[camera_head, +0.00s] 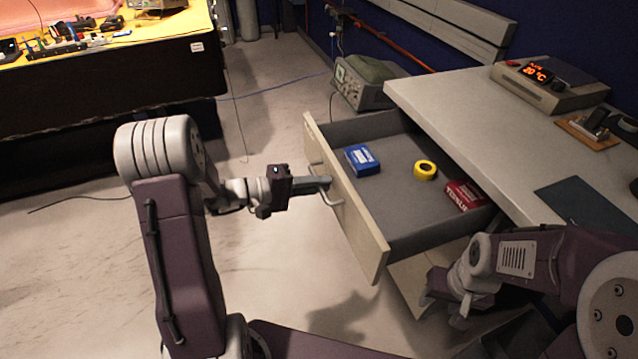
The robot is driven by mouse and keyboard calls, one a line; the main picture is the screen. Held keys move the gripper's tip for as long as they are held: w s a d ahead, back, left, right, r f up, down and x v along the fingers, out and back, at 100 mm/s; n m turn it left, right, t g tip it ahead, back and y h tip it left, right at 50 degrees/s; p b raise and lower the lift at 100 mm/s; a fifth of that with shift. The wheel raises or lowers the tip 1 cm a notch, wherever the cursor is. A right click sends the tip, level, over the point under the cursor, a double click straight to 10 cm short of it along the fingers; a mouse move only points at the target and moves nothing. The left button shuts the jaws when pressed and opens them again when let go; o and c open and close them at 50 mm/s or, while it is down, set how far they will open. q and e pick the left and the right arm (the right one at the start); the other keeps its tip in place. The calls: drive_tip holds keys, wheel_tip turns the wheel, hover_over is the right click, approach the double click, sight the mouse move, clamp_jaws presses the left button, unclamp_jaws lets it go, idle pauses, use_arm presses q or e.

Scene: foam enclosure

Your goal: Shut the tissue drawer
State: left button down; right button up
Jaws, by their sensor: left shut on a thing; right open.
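The drawer (410,224) stands pulled out from under the grey-white desk, with its cream front panel (368,236) facing left. A blue box (362,160), a yellow tape roll (425,170) and a red box with white lettering (463,196) lie inside it. My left gripper (326,185) is shut on the drawer handle (333,199), on the outer side of the front panel. My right gripper (459,322) is low at the lower right, below the desk edge and apart from the drawer. It is open; its fingers show only small.
The desk (480,120) carries a device with an orange display (540,80) and a dark mat (590,207). A grey instrument (362,85) stands on the floor behind the drawer. A yellow-topped workbench (120,60) is at the upper left. Floor left of the drawer is mostly clear.

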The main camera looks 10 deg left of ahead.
use_arm(q)
drive_tip(key=r+b+x, duration=0.1)
drive_tip(key=b+x, duration=0.1)
drive_tip(key=x, duration=0.4)
drive_tip(key=r+b+x, duration=0.1)
drive_tip(key=b+x, duration=0.2)
drive_tip(key=x, duration=0.4)
drive_tip(key=r+b+x, duration=0.1)
drive_tip(key=b+x, duration=0.2)
drive_tip(key=x, duration=0.4)
drive_tip(key=shift+w+d+r, duration=0.2)
drive_tip(key=shift+d+r, duration=0.15)
drive_tip(key=shift+d, duration=0.1)
drive_tip(key=shift+w+d+r+b, duration=0.1)
drive_tip(key=shift+w+d+b, duration=0.2)
drive_tip(key=shift+w+d, duration=0.35)
drive_tip(key=shift+s, duration=0.1)
drive_tip(key=c, duration=1.8)
unclamp_jaws()
drive_tip(key=p+v, duration=0.1)
drive_tip(key=v, duration=0.8)
